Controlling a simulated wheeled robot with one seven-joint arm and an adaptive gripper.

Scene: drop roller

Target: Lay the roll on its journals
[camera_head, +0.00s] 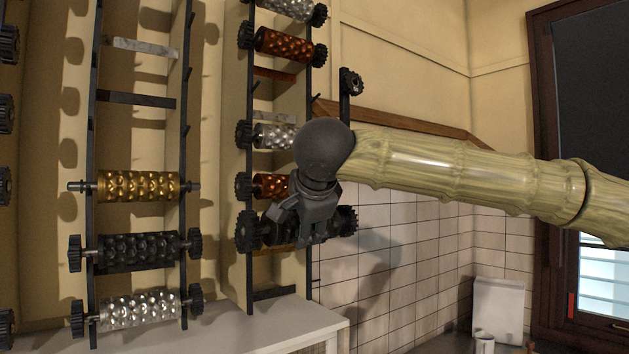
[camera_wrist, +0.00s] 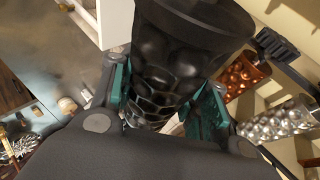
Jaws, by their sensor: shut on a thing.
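My gripper (camera_head: 306,228) is shut on a black dimpled roll (camera_head: 268,229) and holds it in front of the right-hand rack (camera_head: 250,285). The roll lies across the rack, nearly level, with a dark gear at each end. My gripper and wrist cover much of its body. In the wrist view, the black roll (camera_wrist: 165,68) stands between the teal finger pads, with a dark disc at its top. Whether its ends touch the rack's supports cannot be told.
Copper rolls (camera_head: 283,44) and silver rolls (camera_head: 272,136) sit above in the same rack. The left rack holds a gold roll (camera_head: 138,186), a black roll (camera_head: 138,249) and a silver roll (camera_head: 137,310). A gear (camera_head: 351,82) stands on a post. A grey counter (camera_head: 265,328) lies below.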

